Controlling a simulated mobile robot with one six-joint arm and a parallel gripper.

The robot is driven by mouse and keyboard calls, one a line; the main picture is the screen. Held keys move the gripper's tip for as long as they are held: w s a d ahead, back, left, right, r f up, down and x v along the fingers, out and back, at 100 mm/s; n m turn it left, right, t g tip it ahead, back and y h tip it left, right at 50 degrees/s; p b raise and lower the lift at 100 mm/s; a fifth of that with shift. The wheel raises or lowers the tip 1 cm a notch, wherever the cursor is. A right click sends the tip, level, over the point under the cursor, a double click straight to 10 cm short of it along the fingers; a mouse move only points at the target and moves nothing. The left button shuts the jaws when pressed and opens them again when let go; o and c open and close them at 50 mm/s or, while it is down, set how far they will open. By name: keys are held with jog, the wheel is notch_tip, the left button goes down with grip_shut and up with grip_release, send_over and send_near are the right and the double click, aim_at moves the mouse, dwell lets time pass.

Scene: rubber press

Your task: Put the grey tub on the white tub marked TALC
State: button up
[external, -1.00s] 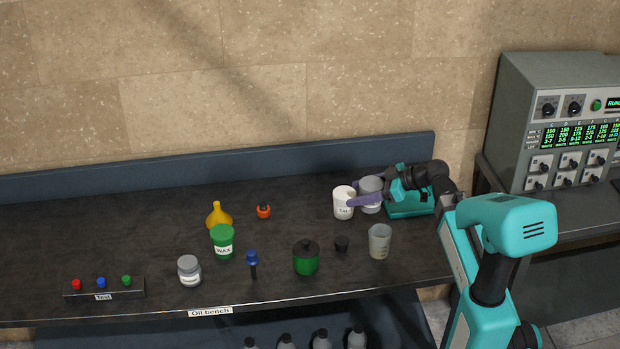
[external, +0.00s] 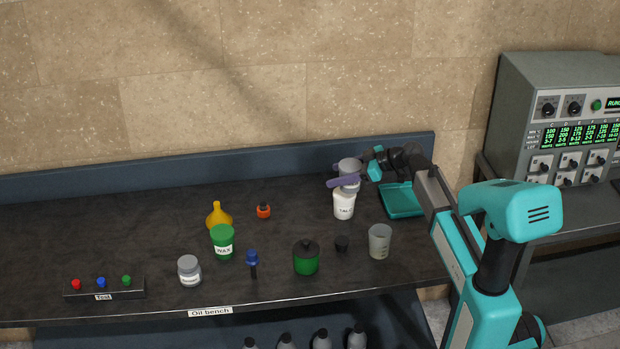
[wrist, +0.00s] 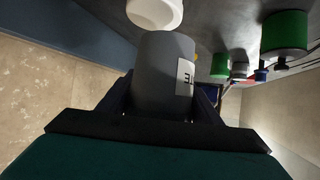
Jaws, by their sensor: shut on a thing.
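The white tub marked TALC (external: 344,205) stands upright on the bench near its back right. My gripper (external: 346,181) is shut on the grey tub (external: 349,166) and holds it over or just behind the white tub. In the wrist view the grey tub (wrist: 162,75) sits between the two fingers, with part of a label showing. The white tub (wrist: 155,12) shows just beyond the grey tub's end there. I cannot tell whether the two tubs touch.
A teal tray (external: 402,201) lies right of the white tub, empty. A clear beaker (external: 380,241), a black cap (external: 341,244) and a green pot (external: 306,258) stand in front. An orange item (external: 263,211) and green WAX tub (external: 223,241) are left.

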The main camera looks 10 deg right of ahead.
jog(key=shift+w+a+f+p, duration=0.15)
jog(key=shift+w+a, duration=0.1)
jog(key=shift+w, duration=0.45)
jog(key=shift+w+a+r+p, duration=0.1)
jog(key=shift+w+a+p, duration=0.1)
jog(key=shift+w, duration=0.5)
jog(key=shift+f, duration=0.15)
jog(key=shift+f+p, duration=0.7)
jog(key=shift+f, duration=1)
jog(key=shift+f, duration=0.15)
jog(key=o, duration=1.4)
jog(key=shift+c, duration=0.2)
jog(key=shift+r, duration=0.2)
